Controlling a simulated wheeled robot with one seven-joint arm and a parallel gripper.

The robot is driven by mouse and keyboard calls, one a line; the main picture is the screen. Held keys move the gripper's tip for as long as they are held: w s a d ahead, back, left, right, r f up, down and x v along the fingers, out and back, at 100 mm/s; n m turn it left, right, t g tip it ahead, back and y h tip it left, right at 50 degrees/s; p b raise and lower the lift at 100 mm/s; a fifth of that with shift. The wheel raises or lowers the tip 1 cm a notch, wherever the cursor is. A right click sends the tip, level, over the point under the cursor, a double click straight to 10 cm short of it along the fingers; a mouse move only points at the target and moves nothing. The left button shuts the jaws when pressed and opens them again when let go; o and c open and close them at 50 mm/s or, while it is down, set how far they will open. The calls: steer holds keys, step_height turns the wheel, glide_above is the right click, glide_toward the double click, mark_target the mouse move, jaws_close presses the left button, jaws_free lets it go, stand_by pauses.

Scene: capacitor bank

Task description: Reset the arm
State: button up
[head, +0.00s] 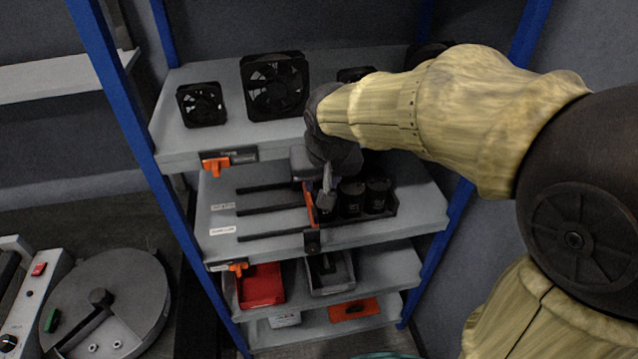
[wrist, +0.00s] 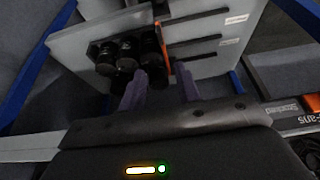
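My arm reaches in from the right in the head view. My gripper (head: 326,200) is over the second shelf, beside a black tray of dark cylindrical capacitors (head: 351,197). In the wrist view my gripper (wrist: 161,76) has its two purple-grey fingers apart, with nothing seen held between them. The capacitors (wrist: 127,56) and the orange edge of their tray (wrist: 160,40) lie just beyond the fingertips. In the head view my wrist and fingers hide part of the tray, so whether they touch it is unclear.
The upper shelf (head: 222,146), with black fans (head: 274,86) on it, lies close to my arm. Blue rack posts (head: 125,95) flank the shelves. Lower shelves hold a red bin (head: 261,285) and a grey bin (head: 329,271). A round grey device (head: 115,305) stands at lower left.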

stand_by(0.4)
steer(key=s+d+f+m+g+p, duration=0.1)
steer(key=s+d+f+m+p, duration=0.1)
steer(key=s+d+p, duration=0.7)
steer(key=d+f, duration=0.1)
steer(key=d, duration=0.5)
steer(key=shift+s+f+g+h, duration=0.2)
steer(key=shift+s+g+h, duration=0.05)
steer(key=shift+g+h, duration=0.15)
